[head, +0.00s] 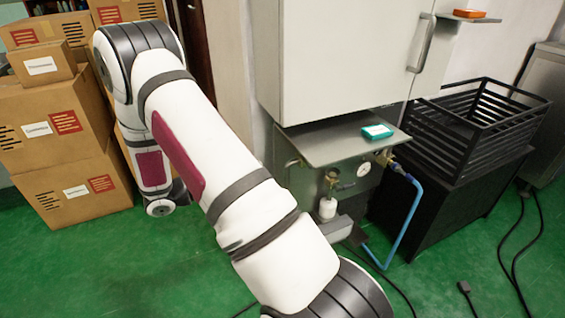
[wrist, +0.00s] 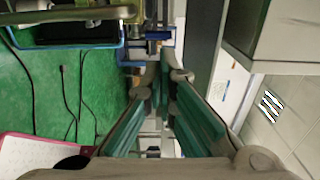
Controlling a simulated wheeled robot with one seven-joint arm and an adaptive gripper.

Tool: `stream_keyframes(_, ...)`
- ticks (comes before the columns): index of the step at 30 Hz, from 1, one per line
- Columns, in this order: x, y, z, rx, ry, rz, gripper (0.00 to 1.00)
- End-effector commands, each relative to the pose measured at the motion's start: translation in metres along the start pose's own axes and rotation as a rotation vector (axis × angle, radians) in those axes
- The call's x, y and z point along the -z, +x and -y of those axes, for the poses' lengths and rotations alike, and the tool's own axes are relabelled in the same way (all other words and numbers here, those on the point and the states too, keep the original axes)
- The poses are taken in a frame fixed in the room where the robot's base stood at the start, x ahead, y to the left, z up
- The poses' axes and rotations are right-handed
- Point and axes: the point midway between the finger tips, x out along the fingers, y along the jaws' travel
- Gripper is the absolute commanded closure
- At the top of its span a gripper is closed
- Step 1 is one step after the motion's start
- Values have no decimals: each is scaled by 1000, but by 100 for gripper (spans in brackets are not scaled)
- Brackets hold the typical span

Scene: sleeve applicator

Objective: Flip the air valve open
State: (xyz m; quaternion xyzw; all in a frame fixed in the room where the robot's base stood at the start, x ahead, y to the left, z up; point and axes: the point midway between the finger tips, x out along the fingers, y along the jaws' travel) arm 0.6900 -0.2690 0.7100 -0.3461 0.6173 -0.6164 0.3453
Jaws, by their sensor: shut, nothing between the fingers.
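The air valve (head: 383,157) is a small brass-coloured fitting on the right side of the metal machine (head: 318,150), beside a round gauge (head: 363,169). A blue hose (head: 407,220) runs down from it. The valve's handle is too small to read. My gripper (wrist: 160,68) shows in the wrist view, its two teal-padded fingers brought together and empty. Small metal and blue parts lie beyond the fingertips, but I cannot tell which of them is the valve. In the head view my gripper is not visible; my arm bends away to the left.
A teal box (head: 377,131) lies on the metal shelf under a large white cabinet (head: 345,55). A black crate (head: 470,125) stands on a dark stand at right. Stacked cartons (head: 60,140) stand at left. Black cables (head: 535,235) cross the green floor at right.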

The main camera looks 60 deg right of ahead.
Motion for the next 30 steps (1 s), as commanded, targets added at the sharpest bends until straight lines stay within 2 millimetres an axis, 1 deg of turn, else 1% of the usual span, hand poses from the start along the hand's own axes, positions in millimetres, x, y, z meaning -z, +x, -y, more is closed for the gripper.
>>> stream_keyframes(5, 1, 26, -1, 1, 1, -6, 100)
stream_keyframes(12, 2, 74, -2, 0, 2, -6, 100)
stream_keyframes(18, 1, 109, -2, -1, 3, -5, 100)
stream_keyframes(21, 1, 121, -2, 0, 4, -4, 100)
stream_keyframes(24, 1, 130, -1, 0, 3, -2, 100)
stream_keyframes(30, 1, 135, 0, 0, 2, -1, 100)
